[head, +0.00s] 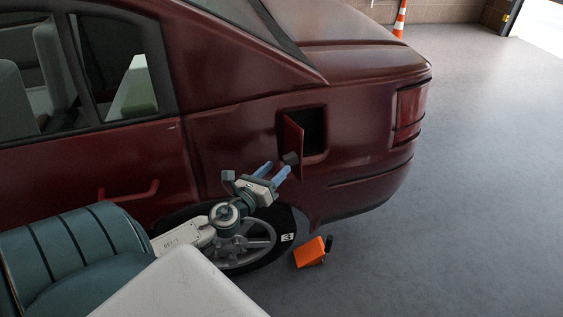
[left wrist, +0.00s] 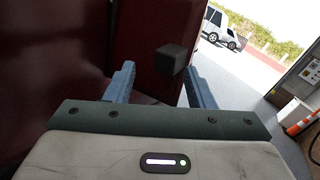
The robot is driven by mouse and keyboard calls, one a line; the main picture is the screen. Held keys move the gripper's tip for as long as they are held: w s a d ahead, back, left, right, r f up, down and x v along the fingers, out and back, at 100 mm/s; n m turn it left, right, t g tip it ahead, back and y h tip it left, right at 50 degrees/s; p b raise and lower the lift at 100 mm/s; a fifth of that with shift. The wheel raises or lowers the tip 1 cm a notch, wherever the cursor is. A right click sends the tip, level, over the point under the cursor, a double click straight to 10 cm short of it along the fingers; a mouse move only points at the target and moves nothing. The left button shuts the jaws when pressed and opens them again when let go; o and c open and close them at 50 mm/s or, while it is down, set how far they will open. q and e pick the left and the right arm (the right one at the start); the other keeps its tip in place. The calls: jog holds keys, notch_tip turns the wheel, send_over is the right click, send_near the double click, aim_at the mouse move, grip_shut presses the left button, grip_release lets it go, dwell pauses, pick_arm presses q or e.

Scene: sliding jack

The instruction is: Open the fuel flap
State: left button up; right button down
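The dark red fuel flap (head: 293,137) stands swung out from the car's rear side in the head view, with the dark recess (head: 314,130) showing behind it. A small dark grey block-shaped knob (head: 290,158) sits on the flap near its lower edge. My left gripper (head: 274,170) is just below and left of the knob, its two blue fingers apart. In the left wrist view the flap (left wrist: 158,30) and knob (left wrist: 172,59) lie beyond the spread fingers (left wrist: 160,85), with no visible grip on them. My right gripper is not in view.
The dark red car body (head: 240,130) fills the left and middle. A rear wheel (head: 245,243) is below my left gripper. An orange wheel chock (head: 310,252) lies on the floor beside it. The grey floor (head: 470,200) at right is clear; a traffic cone (head: 400,18) stands far back.

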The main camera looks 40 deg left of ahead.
pick_arm(q)
jog(key=s+b, duration=0.1)
jog(key=s, duration=0.5)
jog(key=shift+s+d+r+b, duration=0.15)
jog(key=shift+s+d+b, duration=0.15)
jog(key=shift+d+b, duration=0.15)
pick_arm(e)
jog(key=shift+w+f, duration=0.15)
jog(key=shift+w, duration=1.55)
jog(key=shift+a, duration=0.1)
